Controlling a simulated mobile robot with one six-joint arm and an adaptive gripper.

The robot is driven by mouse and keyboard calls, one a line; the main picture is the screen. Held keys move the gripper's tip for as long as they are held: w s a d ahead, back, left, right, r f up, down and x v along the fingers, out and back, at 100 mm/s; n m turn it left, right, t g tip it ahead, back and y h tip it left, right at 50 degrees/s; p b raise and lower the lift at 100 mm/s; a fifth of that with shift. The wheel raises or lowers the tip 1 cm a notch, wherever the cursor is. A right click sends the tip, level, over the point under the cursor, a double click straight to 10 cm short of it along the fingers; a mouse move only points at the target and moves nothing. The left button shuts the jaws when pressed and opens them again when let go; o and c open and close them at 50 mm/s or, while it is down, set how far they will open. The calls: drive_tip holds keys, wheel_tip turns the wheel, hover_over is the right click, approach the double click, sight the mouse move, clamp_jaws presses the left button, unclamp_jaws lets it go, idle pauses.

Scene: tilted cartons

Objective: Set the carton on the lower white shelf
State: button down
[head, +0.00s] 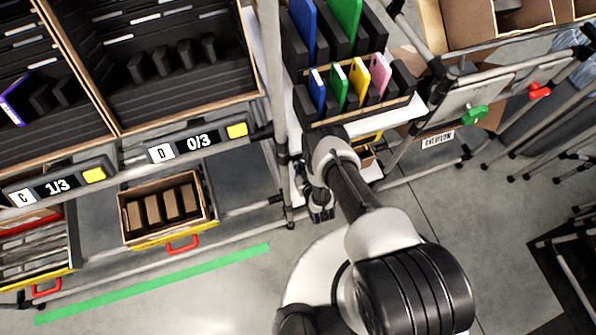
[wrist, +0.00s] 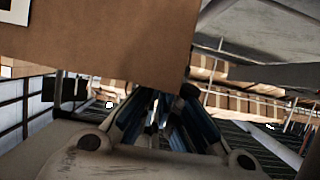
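In the wrist view a large plain brown carton face (wrist: 110,45) fills the upper left, with part of a white label at its corner. My gripper's dark fingers (wrist: 165,110) reach up to its lower edge; whether they touch it, and how far apart their tips are, I cannot tell. In the head view my gripper (head: 320,208) hangs beside the white shelf unit, small and dark, with no carton clearly visible in it. The upper white shelf (head: 424,106) carries coloured folders. The lower white shelf (head: 371,171) is mostly hidden behind my arm.
A tray (head: 205,222) of several small brown cartons sits left of my gripper, below a rack with displays C and D (head: 198,142). Metal posts stand close to the gripper. Grey floor with a green stripe (head: 160,283) is clear at the lower left.

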drive_tip(key=shift+w+f+b, duration=0.1)
drive_tip(key=shift+f+b, duration=1.85)
drive_tip(key=shift+f, duration=0.45)
drive_tip(key=shift+r, duration=0.15)
drive_tip(key=c, duration=2.3)
unclamp_jaws()
drive_tip(key=shift+f, duration=0.2)
drive_tip(key=o, duration=0.5)
